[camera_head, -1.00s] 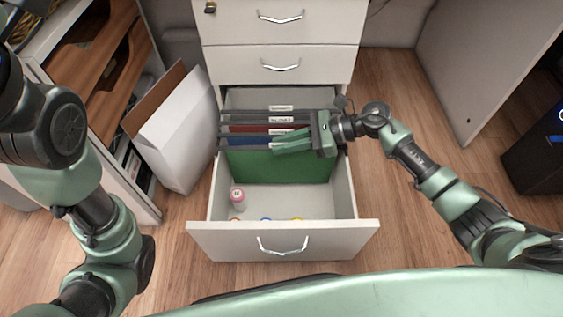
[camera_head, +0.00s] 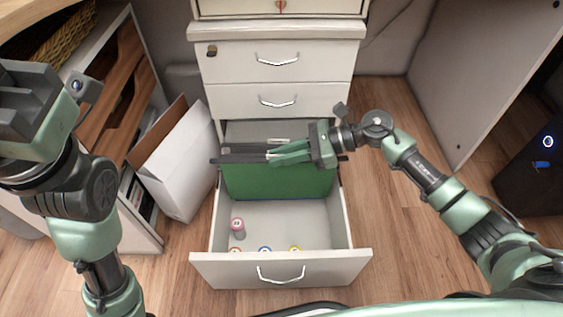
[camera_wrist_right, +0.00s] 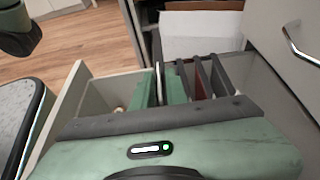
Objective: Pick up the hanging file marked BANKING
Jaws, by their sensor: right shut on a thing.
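Hanging files hang across the open drawer (camera_head: 210,262), with a green file (camera_head: 280,182) at the front. Dark rails (camera_head: 228,158) and pale label tabs show at their tops, too small to read, so I cannot tell which is BANKING. My right gripper (camera_head: 274,155) reaches in from the right and is shut on a hanging file at its top edge; its fingers hide part of the row. In the right wrist view a red file (camera_wrist_right: 197,84) and dark rails show beyond the fingers. My left gripper (camera_head: 30,105) is raised at the far left, away from the drawer.
A pink-capped bottle (camera_head: 237,226) and several small round items lie in the drawer's front part. A white box (camera_head: 182,170) and a shelf unit (camera_head: 135,215) stand to the left. The floor (camera_head: 390,230) right of the drawer is clear.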

